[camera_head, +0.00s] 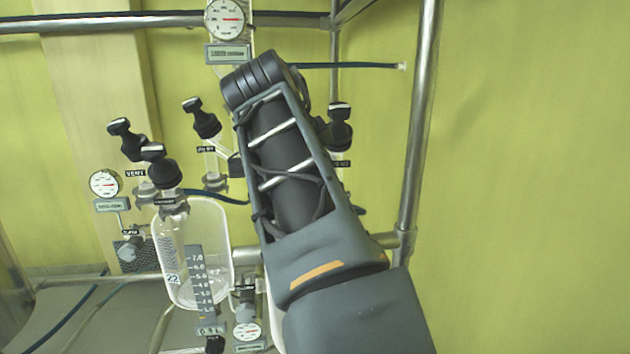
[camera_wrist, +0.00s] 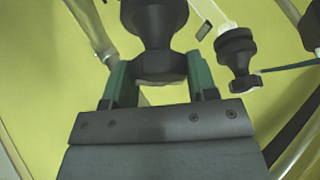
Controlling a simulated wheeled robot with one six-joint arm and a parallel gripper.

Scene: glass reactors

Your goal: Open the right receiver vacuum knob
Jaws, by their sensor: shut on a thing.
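In the wrist view, a black knob (camera_wrist: 155,35) with a rounded body and a narrow waist stands between the green fingers of my gripper (camera_wrist: 160,78). My gripper is shut on it around its lower, wider part. No label shows on this knob, and its turned angle is hard to tell. In the head view, my arm hides my gripper and the held knob. A black knob (camera_head: 339,127) with a partly covered label shows just right of my arm.
A second black knob (camera_wrist: 237,52) stands close right of my gripper. At left are a glass receiver (camera_head: 212,240), black knobs (camera_head: 204,118) and a round gauge (camera_head: 104,183). Another gauge (camera_head: 225,19) is above. A metal frame post (camera_head: 416,130) stands right of my arm.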

